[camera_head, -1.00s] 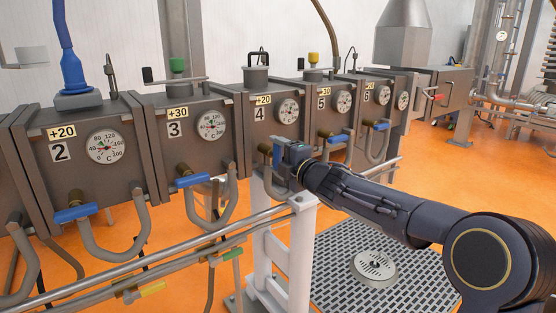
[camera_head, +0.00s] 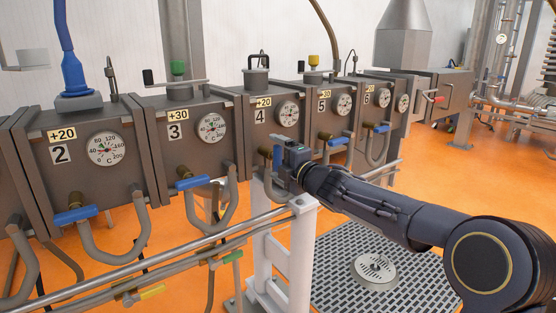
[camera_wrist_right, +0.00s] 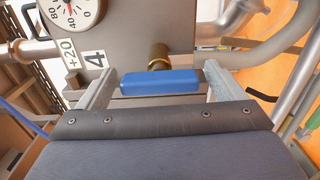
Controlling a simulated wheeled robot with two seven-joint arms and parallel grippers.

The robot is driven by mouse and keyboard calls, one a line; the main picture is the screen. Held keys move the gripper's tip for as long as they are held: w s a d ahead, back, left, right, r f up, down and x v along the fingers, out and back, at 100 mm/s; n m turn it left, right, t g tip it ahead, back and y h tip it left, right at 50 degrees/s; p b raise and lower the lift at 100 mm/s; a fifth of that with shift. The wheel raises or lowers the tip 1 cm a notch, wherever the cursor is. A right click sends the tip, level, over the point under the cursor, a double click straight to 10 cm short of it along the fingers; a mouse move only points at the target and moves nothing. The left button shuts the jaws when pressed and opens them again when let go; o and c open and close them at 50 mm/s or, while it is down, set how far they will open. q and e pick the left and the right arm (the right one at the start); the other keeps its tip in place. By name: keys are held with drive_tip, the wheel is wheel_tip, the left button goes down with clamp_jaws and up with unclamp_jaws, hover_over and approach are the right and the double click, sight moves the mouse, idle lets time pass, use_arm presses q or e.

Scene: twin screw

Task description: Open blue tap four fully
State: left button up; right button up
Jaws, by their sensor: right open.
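The blue tap four handle (camera_head: 277,158) is on the front of the panel numbered 4 (camera_head: 268,122). It stands roughly upright in the head view, partly hidden by my right gripper (camera_head: 285,155). In the right wrist view the blue handle (camera_wrist_right: 160,82) lies across the gap between the two fingers, with its brass stem (camera_wrist_right: 158,57) behind it. My right gripper (camera_wrist_right: 158,88) is open, with one finger near each end of the handle. Whether a finger touches it I cannot tell. My left gripper is not in view.
Blue taps on panel two (camera_head: 75,215), panel three (camera_head: 193,182) and panel five (camera_head: 338,140) lie sideways. Curved grey pipes hang below the taps. A horizontal rail (camera_head: 170,255) and a white stand (camera_head: 290,250) are in front, below my right gripper.

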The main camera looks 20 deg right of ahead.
drive_tip(key=v, duration=0.7)
drive_tip(key=shift+s, duration=0.4)
drive_tip(key=shift+d, duration=0.2)
drive_tip(key=s+d+f+m+g+h, duration=0.3)
drive_tip(key=s+f+m, duration=0.2)
drive_tip(key=s+m, duration=0.35)
drive_tip(key=s+d+f+m+g+h, duration=0.25)
drive_tip(key=s+d+f+m, duration=0.2)
drive_tip(key=s+m, duration=0.45)
drive_tip(key=s+a+f+m+g+y, duration=0.25)
drive_tip(key=s+a+f, duration=0.3)
drive_tip(key=s, duration=0.45)
drive_tip(key=s+a+f+m+g+y, duration=0.1)
drive_tip(key=s+a+f+m+g, duration=0.25)
drive_tip(key=s+f, duration=0.45)
wheel_tip(320, 180, up, 23)
drive_tip(key=s+p, duration=0.2)
drive_tip(key=p, duration=1.9)
drive_tip(key=shift+a, duration=0.4)
drive_tip(key=shift+f, duration=0.15)
